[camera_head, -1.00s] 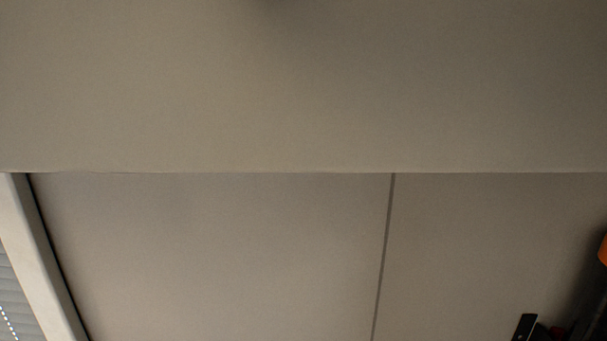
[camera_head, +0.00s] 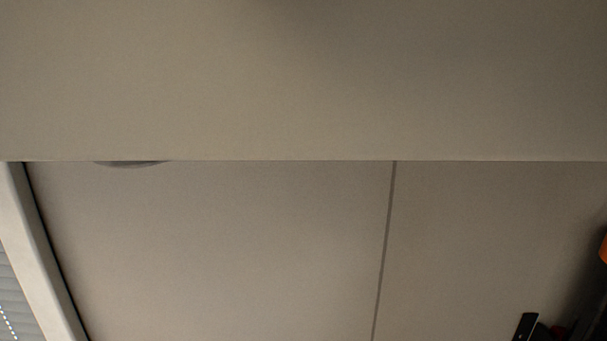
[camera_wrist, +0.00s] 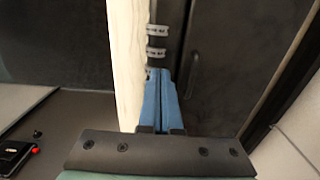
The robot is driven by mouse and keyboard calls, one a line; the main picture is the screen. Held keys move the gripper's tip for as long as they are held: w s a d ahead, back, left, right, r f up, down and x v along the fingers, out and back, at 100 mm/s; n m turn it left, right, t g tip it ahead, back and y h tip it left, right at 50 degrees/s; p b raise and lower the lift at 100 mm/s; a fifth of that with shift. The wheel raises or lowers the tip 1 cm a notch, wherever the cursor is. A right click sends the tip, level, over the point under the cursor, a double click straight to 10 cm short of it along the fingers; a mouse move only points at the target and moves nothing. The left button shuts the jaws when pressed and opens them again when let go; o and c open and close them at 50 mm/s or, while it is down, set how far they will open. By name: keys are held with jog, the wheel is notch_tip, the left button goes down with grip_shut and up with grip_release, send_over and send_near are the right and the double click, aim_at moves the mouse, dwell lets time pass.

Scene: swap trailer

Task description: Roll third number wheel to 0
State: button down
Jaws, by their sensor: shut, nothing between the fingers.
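My gripper (camera_wrist: 160,74) shows in the wrist view with two blue fingers pressed together, shut and empty. Its tips overlap in the picture with the lowest of several small pale ringed parts (camera_wrist: 156,30) stacked on a dark upright surface. These may be the number wheels, but no digits can be read, and I cannot tell which is the third. I cannot tell whether the fingertips touch the lowest part, as the fingers partly cover it. The head view shows neither wheels nor gripper.
A cream upright strip (camera_wrist: 126,60) stands just left of the fingers. A dark panel with a handle-like bar (camera_wrist: 193,75) is right of them. A black device (camera_wrist: 14,158) lies lower left. The head view shows a pale panel (camera_head: 230,250), a white frame (camera_head: 40,250) and an orange object (camera_head: 603,248).

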jog(key=shift+w, duration=0.2)
jog(key=shift+r, duration=0.1)
dwell(0.4)
jog(key=shift+r+p, duration=0.4)
jog(key=shift+p, duration=0.1)
notch_tip(320, 180, up, 5)
jog(key=p, duration=0.5)
dwell(0.5)
